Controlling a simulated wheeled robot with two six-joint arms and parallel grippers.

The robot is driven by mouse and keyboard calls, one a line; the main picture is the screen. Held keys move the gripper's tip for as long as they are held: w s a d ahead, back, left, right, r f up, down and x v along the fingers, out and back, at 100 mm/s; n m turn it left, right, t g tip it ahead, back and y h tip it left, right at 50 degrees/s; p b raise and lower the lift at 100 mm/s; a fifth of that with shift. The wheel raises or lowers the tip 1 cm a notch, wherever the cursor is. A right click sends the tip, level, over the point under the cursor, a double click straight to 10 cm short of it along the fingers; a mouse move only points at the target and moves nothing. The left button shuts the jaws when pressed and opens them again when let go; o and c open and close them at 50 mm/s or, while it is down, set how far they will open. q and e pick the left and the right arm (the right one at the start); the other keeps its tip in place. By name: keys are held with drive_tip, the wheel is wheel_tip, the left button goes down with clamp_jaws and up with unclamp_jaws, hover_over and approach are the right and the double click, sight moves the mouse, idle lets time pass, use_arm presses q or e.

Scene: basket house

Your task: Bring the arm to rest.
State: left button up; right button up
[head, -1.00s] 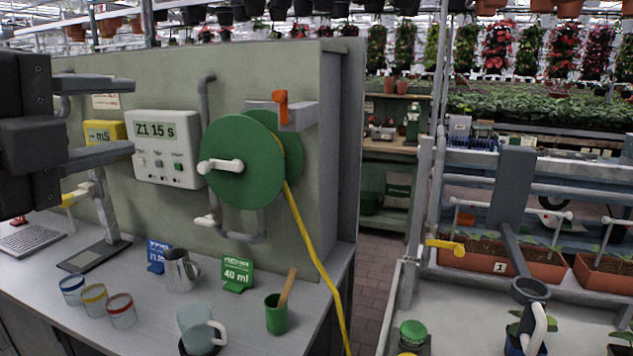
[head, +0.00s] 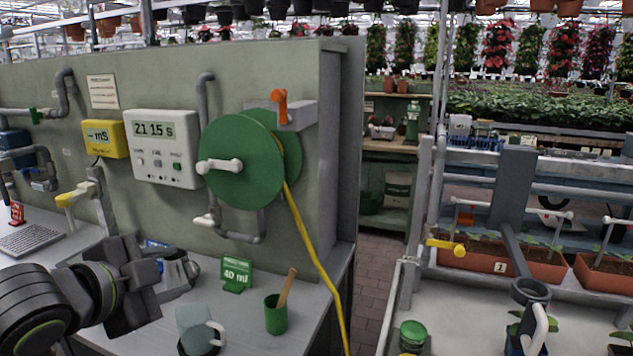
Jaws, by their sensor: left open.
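My left arm comes in from the lower left. Its gripper (head: 172,270) is over the left part of the grey bench, with its jaws apart. Nothing shows held between the fingers. A metal jug (head: 190,268) stands behind the gripper and is partly hidden by it. The blue sign beside the jug is mostly covered too. My right gripper is not in view.
On the bench are a pale mug (head: 193,325), a green cup (head: 276,316) with a wooden stick, and a green 40 ml sign (head: 236,274). A green hose reel (head: 240,160) with a yellow hose juts from the wall panel. A laptop-like keyboard (head: 30,240) lies far left.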

use_arm(q)
drive_tip(key=s+a+f+n+g+y, duration=0.1)
drive_tip(key=s+a+f+n+g, duration=0.2)
drive_tip(key=f, duration=0.8)
drive_tip(key=s+a+f+n+g+y, duration=0.15)
drive_tip(key=s+f+n, duration=0.3)
drive_tip(key=f, duration=0.65)
drive_tip(key=s+a+f+n+g+y, duration=0.35)
drive_tip(key=s+f+n, duration=0.45)
drive_tip(key=s+f, duration=0.95)
wheel_tip(320, 180, down, 25)
drive_tip(key=s+a+g, duration=0.2)
drive_tip(key=a, duration=0.1)
drive_tip(key=s+d+f+g+h, duration=0.1)
drive_tip(key=s+f, duration=1.3)
drive_tip(key=shift+s+d, duration=0.3)
drive_tip(key=shift+d, duration=0.1)
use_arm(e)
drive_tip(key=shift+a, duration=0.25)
